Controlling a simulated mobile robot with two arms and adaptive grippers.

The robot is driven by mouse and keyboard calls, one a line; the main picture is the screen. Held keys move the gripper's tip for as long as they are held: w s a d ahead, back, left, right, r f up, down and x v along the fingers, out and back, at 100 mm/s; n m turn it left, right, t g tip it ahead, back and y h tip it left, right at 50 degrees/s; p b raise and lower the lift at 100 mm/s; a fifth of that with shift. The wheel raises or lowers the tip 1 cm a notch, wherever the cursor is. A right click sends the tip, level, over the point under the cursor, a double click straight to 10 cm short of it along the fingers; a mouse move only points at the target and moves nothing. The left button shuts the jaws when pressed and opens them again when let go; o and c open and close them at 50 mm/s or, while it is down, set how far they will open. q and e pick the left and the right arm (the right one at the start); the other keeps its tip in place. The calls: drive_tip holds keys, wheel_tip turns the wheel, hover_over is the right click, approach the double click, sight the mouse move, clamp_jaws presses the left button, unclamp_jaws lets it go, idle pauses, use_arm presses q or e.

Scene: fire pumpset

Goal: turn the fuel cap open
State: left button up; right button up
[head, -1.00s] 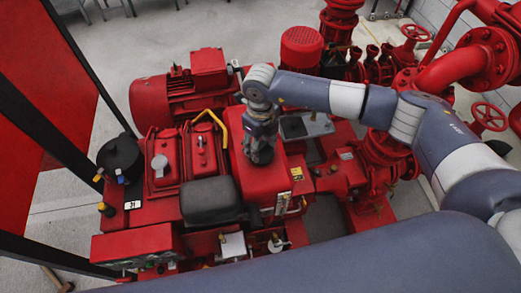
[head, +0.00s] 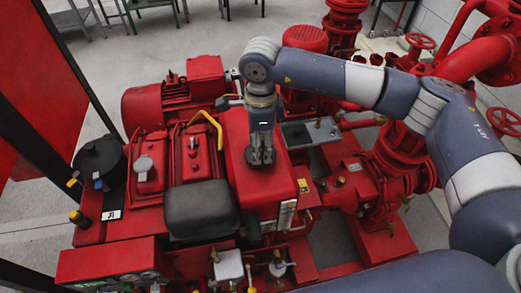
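My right gripper (head: 261,159) points straight down from the wrist of the arm that comes in from the right. Its fingertips are at or just above the top of a red box-shaped tank (head: 236,150). No cap shows on the tank's visible top; the spot beneath the gripper is hidden, so I cannot tell whether the fuel cap is there or between the fingers. The finger opening is too small and dark to read. A grey round cap (head: 145,163) sits on a red engine cover left of the tank, well away from the gripper. My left gripper is not in view.
A yellow curved handle (head: 206,120) and a black padded block (head: 201,207) stand close left of the tank. A red motor (head: 170,97) is behind. Red pipes and valve wheels (head: 419,42) crowd the right. Grey floor is open at the back.

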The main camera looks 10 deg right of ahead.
drive_tip(key=shift+n+b, duration=0.5)
drive_tip(key=o, duration=1.1)
drive_tip(key=shift+c, duration=0.2)
drive_tip(key=shift+r, duration=0.1)
wheel_tip(320, 180, up, 12)
